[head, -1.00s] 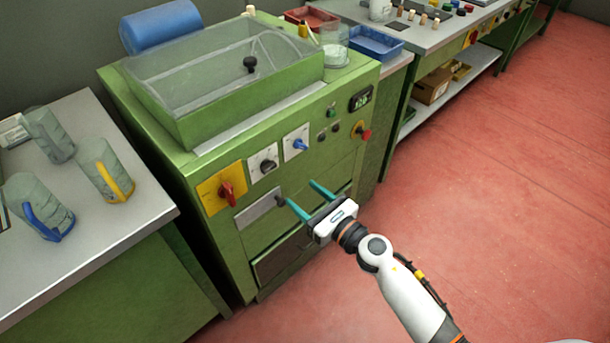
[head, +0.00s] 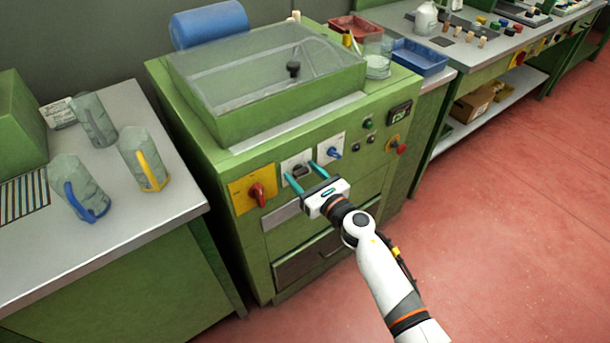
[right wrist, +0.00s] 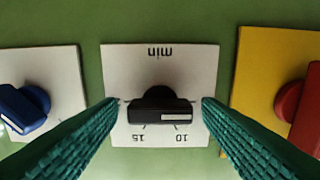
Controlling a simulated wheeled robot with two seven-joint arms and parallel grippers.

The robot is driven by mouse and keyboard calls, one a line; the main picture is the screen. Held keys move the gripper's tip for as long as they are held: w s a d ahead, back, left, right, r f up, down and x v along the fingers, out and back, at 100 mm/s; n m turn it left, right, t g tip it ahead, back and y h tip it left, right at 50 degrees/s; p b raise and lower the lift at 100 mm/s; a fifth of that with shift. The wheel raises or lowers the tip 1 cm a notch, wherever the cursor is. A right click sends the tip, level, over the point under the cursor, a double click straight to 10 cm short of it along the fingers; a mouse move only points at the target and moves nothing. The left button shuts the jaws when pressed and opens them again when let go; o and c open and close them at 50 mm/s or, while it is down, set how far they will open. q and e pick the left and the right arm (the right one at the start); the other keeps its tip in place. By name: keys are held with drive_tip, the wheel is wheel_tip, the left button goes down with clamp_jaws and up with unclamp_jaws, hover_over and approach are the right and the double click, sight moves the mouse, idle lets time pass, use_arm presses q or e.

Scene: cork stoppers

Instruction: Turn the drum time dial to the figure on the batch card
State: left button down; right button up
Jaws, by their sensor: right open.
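The time dial is a black bar knob (right wrist: 150,108) on a white plate (right wrist: 160,60) marked "min", on the green machine's front. In the right wrist view the plate appears upside down, with figures 15 and 10 near the lower edge. A pale mark sits on the knob's right part. My right gripper (head: 301,170) is open, its teal fingers either side of the knob with a gap at each side. Part of the dial scale is hidden by the fingers.
A red switch (head: 257,194) on a yellow plate and a blue knob (head: 334,153) on a white plate flank the dial. A red button (head: 401,149) sticks out farther right. Several jugs stand on the left table (head: 150,225). The red floor in front is clear.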

drive_tip(key=shift+c, duration=0.2)
drive_tip(key=c, duration=1)
drive_tip(key=shift+o, duration=0.2)
